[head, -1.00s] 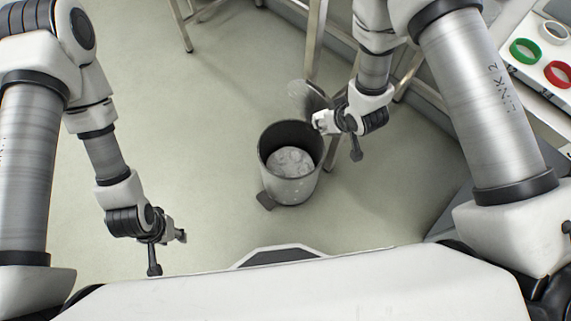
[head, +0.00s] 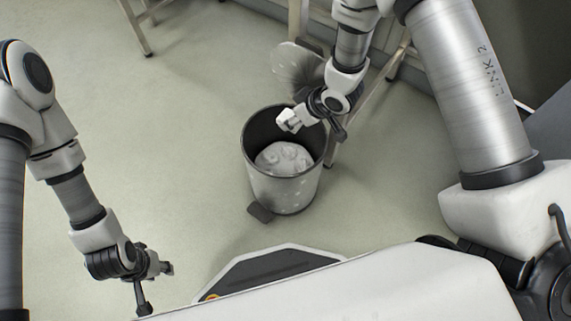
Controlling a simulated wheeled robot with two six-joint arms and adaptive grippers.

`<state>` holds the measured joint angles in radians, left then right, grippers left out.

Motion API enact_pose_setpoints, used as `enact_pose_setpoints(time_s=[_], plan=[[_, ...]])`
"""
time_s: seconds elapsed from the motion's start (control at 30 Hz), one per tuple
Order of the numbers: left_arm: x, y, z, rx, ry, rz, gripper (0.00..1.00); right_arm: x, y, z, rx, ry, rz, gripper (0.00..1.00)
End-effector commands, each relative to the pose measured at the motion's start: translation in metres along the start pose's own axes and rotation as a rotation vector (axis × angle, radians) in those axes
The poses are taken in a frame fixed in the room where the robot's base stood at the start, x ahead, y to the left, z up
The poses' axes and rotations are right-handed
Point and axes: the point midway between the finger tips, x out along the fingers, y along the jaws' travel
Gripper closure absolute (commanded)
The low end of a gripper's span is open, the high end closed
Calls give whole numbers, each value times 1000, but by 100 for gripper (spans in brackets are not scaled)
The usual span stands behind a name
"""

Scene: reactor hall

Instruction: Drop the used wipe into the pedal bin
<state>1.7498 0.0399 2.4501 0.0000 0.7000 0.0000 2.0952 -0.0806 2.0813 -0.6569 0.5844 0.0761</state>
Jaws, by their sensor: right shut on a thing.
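The grey pedal bin (head: 283,192) stands on the floor in the middle of the head view. Its round lid (head: 297,62) is up at the back, and white crumpled contents (head: 283,158) show inside. My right gripper (head: 293,122) is shut on the used wipe (head: 288,121), a small white crumpled piece. It holds the wipe over the bin's opening, near the back rim. The gripper's fingertips are partly hidden by the wipe. My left gripper (head: 166,269) is at the lower left, away from the bin, with nothing seen in it. Its finger gap is too small to judge.
The bin's pedal (head: 260,212) sticks out at its front left. Metal table legs (head: 138,28) stand at the top, and a metal frame leg (head: 372,84) stands behind the bin on the right. The floor left of the bin is clear.

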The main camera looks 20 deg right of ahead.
Motion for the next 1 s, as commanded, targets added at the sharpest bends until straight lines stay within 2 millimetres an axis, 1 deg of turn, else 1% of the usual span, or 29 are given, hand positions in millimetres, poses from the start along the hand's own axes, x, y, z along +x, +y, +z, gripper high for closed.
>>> enact_pose_setpoints(time_s=[0.03, 0.1, 0.4, 0.43, 0.5, 0.83, 0.93, 1.0], plan=[[14, 0, 0, 0, 0, 0, 60, 11, 0, 7, 0, 0, 0, 100], [20, 0, 0, 0, 0, 0, 60, 15, 0, 9, 0, 1, 0, 100], [19, 0, 0, 0, 0, 0, 60, 14, 0, 9, 0, 0, 1, 100], [19, 0, 0, 0, 0, 0, 60, 14, 0, 9, 0, 0, 1, 47], [19, 0, 0, 0, 0, 0, 60, 14, 0, 9, 1, 0, 1, 25], [19, 0, 0, 0, 1, 0, 60, 12, 0, 9, 1, 0, 1, 25], [19, 0, 0, 0, 0, 0, 60, 2, 1, 8, 3, 1, 2, 25], [19, 0, 0, 0, 0, 0, 60, -11, 1, 8, 4, 2, 2, 25]])
